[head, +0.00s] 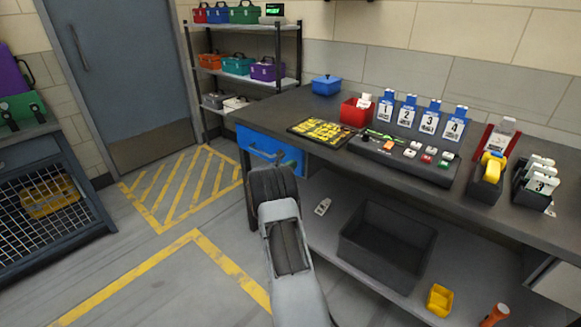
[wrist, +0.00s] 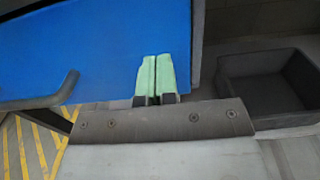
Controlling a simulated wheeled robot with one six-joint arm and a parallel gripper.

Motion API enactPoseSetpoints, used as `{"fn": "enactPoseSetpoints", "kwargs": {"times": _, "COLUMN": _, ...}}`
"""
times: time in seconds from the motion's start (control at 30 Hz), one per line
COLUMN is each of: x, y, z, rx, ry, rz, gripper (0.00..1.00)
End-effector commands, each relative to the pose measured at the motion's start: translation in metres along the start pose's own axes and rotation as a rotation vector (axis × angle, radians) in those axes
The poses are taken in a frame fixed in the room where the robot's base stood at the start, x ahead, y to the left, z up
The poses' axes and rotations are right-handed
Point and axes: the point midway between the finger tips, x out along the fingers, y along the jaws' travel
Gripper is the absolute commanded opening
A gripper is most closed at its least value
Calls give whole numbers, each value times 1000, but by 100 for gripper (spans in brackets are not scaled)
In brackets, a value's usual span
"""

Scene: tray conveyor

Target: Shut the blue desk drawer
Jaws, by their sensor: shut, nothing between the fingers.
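The blue desk drawer (head: 256,143) sits under the left end of the dark desk top, and its front looks close under the desk edge. I cannot tell whether it is fully in. Its bar handle shows in the wrist view (wrist: 62,92), left of my gripper. The drawer front (wrist: 75,45) fills the upper left of that view. My gripper (wrist: 155,72) is shut and empty, its green fingertips together over the right part of the blue front. I cannot tell whether they touch it. In the head view, my arm partly hides the drawer's right end.
The desk top (head: 290,110) carries a blue box (head: 326,85), a red bin (head: 356,112), numbered cards and a control panel (head: 405,158). A dark crate (head: 385,250) stands on the shelf below. Striped floor (head: 185,185) left of the desk is clear.

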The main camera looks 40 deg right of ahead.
Motion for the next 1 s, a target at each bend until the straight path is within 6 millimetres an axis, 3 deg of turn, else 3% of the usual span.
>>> {"fn": "enactPoseSetpoints", "kwargs": {"times": 0.17, "x": -2, "y": -3, "z": 7, "rx": 5, "ry": -10, "rz": -5, "gripper": 0}}
{"fn": "enactPoseSetpoints", "kwargs": {"times": 0.7, "x": -108, "y": 1, "z": 4, "rx": 0, "ry": -4, "rz": 1, "gripper": 0}}
{"fn": "enactPoseSetpoints", "kwargs": {"times": 1.0, "x": -137, "y": -1, "z": 3, "rx": 1, "ry": -5, "rz": -3, "gripper": 0}}
